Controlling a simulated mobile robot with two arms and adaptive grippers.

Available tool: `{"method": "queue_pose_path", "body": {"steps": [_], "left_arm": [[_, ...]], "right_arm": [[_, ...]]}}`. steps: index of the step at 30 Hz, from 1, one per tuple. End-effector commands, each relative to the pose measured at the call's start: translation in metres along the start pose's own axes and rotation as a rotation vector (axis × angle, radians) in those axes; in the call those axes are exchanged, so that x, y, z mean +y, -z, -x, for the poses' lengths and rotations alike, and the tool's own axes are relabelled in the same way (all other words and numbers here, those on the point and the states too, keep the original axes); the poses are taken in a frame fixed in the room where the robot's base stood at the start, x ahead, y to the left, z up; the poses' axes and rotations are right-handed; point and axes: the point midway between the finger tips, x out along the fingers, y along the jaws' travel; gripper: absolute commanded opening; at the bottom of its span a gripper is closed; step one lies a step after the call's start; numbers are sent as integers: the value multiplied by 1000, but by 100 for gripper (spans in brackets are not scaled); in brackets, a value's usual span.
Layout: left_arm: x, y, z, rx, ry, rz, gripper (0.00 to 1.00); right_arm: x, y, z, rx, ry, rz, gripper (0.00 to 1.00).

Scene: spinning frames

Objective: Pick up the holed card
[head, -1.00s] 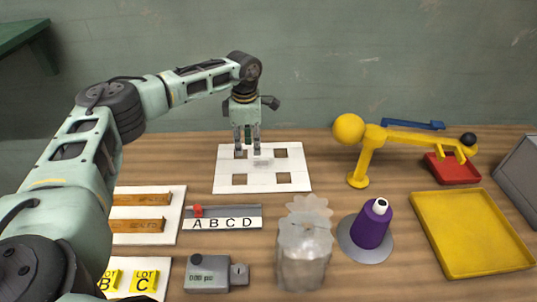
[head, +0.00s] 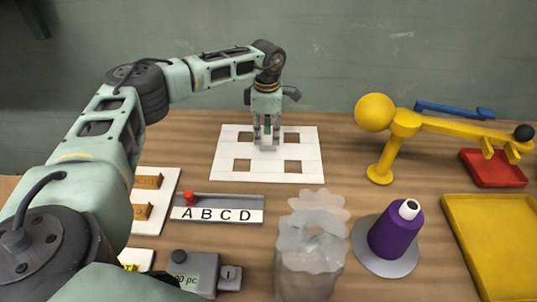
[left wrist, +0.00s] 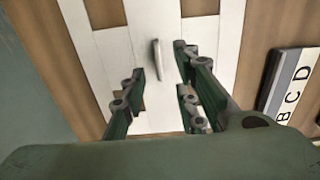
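The holed card (head: 266,173) is a flat white sheet with square holes, lying on the wooden table towards the back wall. It also fills much of the left wrist view (left wrist: 150,122). A small pale upright tab (left wrist: 157,60) stands near its middle; it shows below the fingertips in the head view (head: 268,148). My left gripper (head: 266,138) points down over the card's middle. In the left wrist view the gripper (left wrist: 160,85) is open, with the tab in the gap near the fingertips and no visible grip on it. My right gripper is not in view.
A lettered slider strip (head: 218,214) lies in front of the card. A clear scalloped container (head: 310,260), a purple cone (head: 395,232) and a grey box (head: 192,272) stand nearer. A yellow arm stand (head: 381,172) is to the right, with red (head: 492,176) and yellow trays (head: 490,245).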

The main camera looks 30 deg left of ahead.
Motion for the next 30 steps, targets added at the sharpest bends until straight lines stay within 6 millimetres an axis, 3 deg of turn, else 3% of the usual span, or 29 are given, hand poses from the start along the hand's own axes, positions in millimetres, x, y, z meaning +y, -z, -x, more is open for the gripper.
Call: {"method": "queue_pose_path", "body": {"steps": [12, 21, 30], "left_arm": [[1, -2, -49, 1, 1, 1, 28], [1, -2, -51, 0, 0, 0, 28], [1, -2, -51, 0, 0, 0, 3]], "right_arm": [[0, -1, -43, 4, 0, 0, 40], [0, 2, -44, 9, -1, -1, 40], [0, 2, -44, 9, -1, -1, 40]]}}
